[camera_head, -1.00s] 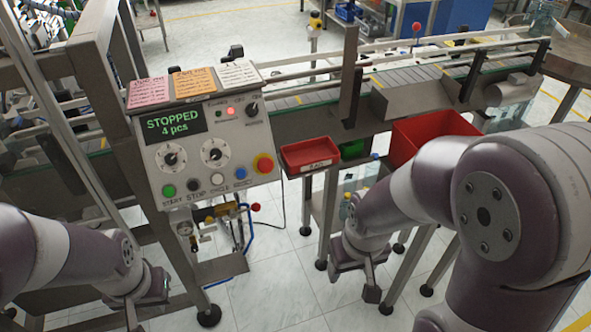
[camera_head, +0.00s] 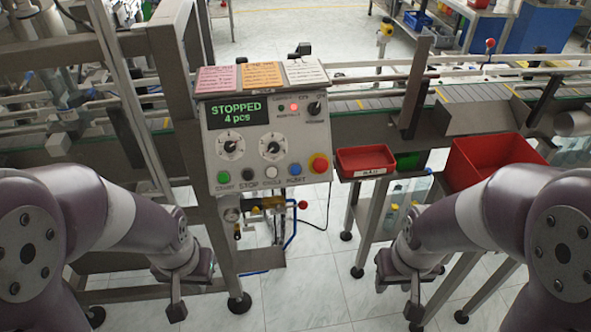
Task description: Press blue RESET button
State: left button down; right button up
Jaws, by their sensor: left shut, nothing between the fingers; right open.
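The blue RESET button (camera_head: 295,169) is on the lower row of the grey control panel (camera_head: 252,152), right of the white button and left of the large red knob. Its label is small and blurred. The panel display (camera_head: 238,112) reads "STOPPED 4 pcs", and a red lamp (camera_head: 294,107) is lit. My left gripper (camera_head: 176,308) is shut and empty, low and left of the panel, pointing down. My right gripper (camera_head: 412,310) is open and empty, low and right of the panel. Both are apart from the panel and the button.
Green (camera_head: 223,176), black (camera_head: 248,174) and white (camera_head: 272,172) buttons sit left of the blue one. A small red tray (camera_head: 365,160) and a larger red bin (camera_head: 494,160) stand to the right. A metal post (camera_head: 185,110) rises beside the panel's left edge.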

grip_shut()
dwell(1.4)
